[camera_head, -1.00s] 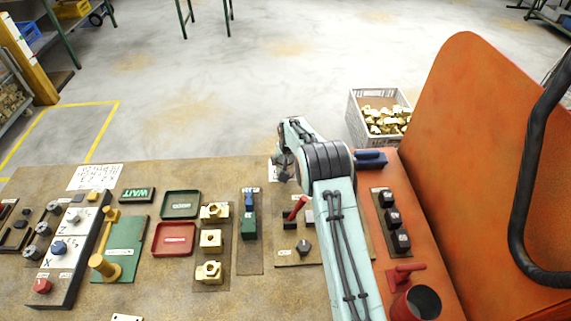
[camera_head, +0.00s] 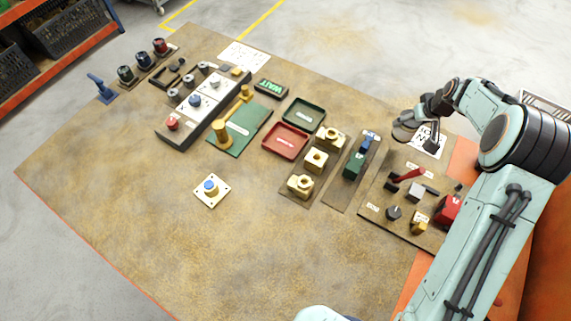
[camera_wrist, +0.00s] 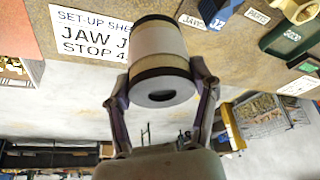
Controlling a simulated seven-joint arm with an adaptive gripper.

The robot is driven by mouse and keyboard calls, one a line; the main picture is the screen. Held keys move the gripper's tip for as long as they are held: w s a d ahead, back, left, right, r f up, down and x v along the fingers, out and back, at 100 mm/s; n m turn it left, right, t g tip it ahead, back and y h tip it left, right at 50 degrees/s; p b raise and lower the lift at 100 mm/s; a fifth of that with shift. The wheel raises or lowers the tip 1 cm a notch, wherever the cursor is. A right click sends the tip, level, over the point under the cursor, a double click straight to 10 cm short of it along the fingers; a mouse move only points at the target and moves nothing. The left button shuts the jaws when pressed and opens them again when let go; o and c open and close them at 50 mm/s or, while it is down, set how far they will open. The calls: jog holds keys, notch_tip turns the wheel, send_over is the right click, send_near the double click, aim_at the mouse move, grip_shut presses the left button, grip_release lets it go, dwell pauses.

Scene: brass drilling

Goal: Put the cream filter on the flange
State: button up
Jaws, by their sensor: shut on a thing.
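The cream filter (camera_wrist: 158,42) is a short pale cylinder with dark bands and a dark hole in its near end. My gripper (camera_wrist: 160,92) is shut on it in the wrist view, one finger on each side. In the head view my gripper (camera_head: 418,118) is over the table's far right part, near a printed sheet. The filter is hard to make out there. A white square plate with a blue centre (camera_head: 211,190) lies on the open table, apart from the gripper. I cannot tell whether it is the flange.
Brass blocks (camera_head: 316,160), a red tray (camera_head: 285,141), a green tray (camera_head: 304,112) and a panel with a red lever (camera_head: 408,174) stand between the plate and my arm. The table's front left is clear.

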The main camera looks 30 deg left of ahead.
jog(key=s+a+r+n+g, duration=0.2)
jog(key=s+a+r+n, duration=0.35)
jog(key=s, duration=0.85)
jog(key=s+a+r+n+g+y, duration=0.1)
jog(key=s+a+r+n+g, duration=0.1)
jog(key=s+a+n, duration=0.65)
jog(key=s+a+r+n+g, duration=0.3)
jog(key=s+a, duration=0.4)
jog(key=s, duration=1.1)
send_over(210, 185)
jog(key=shift+n+t, duration=0.3)
jog(key=shift+n, duration=0.1)
notch_tip(210, 185, down, 10)
jog(key=shift+d+r, duration=0.1)
jog(key=shift+r, duration=0.1)
jog(key=shift+f, duration=1.6)
jog(key=shift+f, duration=0.15)
jog(key=o, duration=1.2)
